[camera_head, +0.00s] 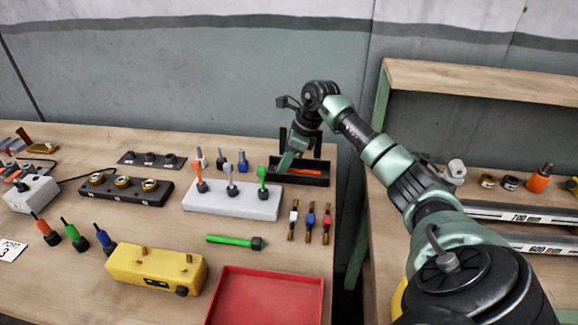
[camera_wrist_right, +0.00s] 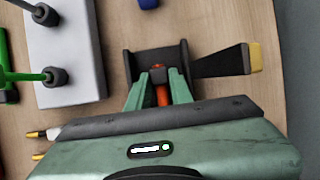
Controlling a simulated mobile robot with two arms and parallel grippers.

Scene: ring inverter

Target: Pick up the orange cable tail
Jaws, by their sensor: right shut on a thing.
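My right gripper (camera_head: 287,158) reaches down into a shallow black tray (camera_head: 318,182) at the back right of the table. In the right wrist view its green fingers (camera_wrist_right: 161,92) are closed around an orange piece (camera_wrist_right: 163,98), the orange cable tail, with a dark end towards the tray. Part of this orange piece also shows in the tray in the head view (camera_head: 305,172). Much of it is hidden by the fingers and gripper body. The tray also shows in the right wrist view (camera_wrist_right: 143,62). My left gripper is not in view.
A white block (camera_head: 235,205) with orange, grey and green plugs stands left of the tray. Several small coloured pieces (camera_head: 310,220) lie in front of it. A green cable tail (camera_head: 232,241), yellow box (camera_head: 155,270) and red tray (camera_head: 265,298) are nearer. A shelf (camera_head: 480,80) stands right.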

